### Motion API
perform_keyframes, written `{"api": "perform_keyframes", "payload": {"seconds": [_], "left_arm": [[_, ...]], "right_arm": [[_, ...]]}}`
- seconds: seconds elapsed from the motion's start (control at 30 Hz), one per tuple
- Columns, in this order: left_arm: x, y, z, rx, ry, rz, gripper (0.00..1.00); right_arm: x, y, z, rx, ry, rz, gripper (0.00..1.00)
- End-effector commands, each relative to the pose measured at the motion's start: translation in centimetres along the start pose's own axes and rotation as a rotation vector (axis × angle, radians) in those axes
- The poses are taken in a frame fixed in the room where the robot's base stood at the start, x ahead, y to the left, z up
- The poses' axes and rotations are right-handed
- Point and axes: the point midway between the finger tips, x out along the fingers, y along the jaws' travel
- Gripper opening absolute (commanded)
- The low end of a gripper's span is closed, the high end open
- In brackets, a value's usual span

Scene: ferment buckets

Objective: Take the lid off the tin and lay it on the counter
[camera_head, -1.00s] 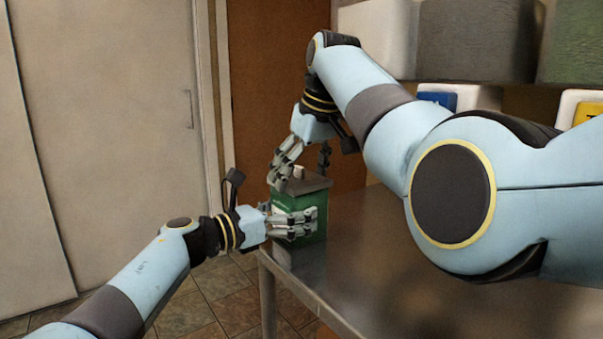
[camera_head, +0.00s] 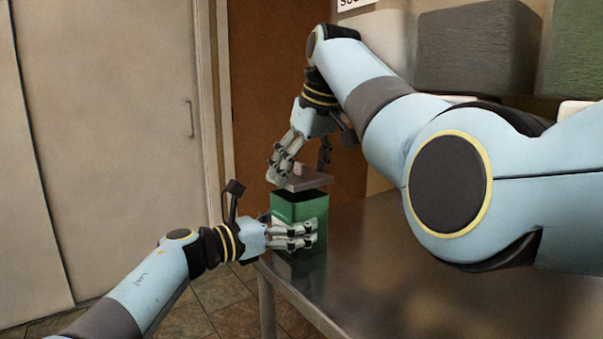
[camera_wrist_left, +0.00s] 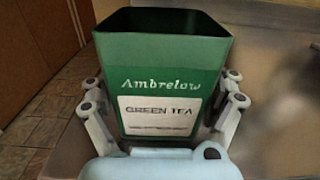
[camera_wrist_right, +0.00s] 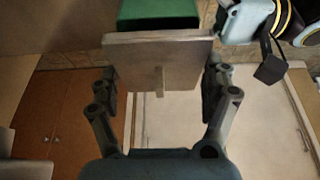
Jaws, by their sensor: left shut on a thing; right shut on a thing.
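The green tin (camera_head: 299,209) stands upright near the end of the metal counter. In the left wrist view the tin (camera_wrist_left: 160,75) is open at the top and carries a "Green Tea" label. My left gripper (camera_head: 308,236) is shut on the tin, with fingers on both sides of it. The flat grey-brown lid (camera_head: 302,180) is in the air just above the tin, apart from its rim and slightly tilted. My right gripper (camera_head: 297,172) is shut on the lid. The right wrist view shows the lid (camera_wrist_right: 185,60) and its small knob between the fingers.
The metal counter (camera_head: 370,255) is bare to the right of the tin, partly hidden by my right arm. Grey and green containers (camera_head: 478,48) stand on a shelf at the back right. The counter's left edge lies close to the tin.

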Motion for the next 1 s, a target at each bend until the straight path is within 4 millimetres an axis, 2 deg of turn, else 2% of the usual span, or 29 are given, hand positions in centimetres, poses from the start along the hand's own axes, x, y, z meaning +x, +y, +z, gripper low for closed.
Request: {"api": "perform_keyframes", "payload": {"seconds": [0.2,0.43,0.47,0.53,0.87,1.0], "left_arm": [[0.0,0.0,-0.1,-0.001,0.001,0.0,0.28],[0.0,0.0,-0.1,-0.001,0.001,0.0,0.28],[0.0,0.0,-0.1,-0.001,0.001,0.0,0.9],[0.0,0.0,-0.1,-0.001,0.001,0.0,0.99],[0.0,0.0,0.0,0.0,0.0,0.0,1.0],[-0.9,0.1,-0.1,0.0,0.001,0.001,1.0]], "right_arm": [[-2.7,0.0,-1.1,0.0,0.003,0.001,0.43],[-2.9,0.0,-1.2,0.0,0.0,0.0,0.43],[-2.8,0.0,-1.2,0.0,0.0,0.0,0.43],[-2.8,0.0,-1.2,0.0,0.001,0.0,0.43],[-2.8,0.0,-1.2,0.0,0.001,0.0,0.43],[-2.8,0.0,-1.2,0.0,0.001,0.0,0.43]]}}
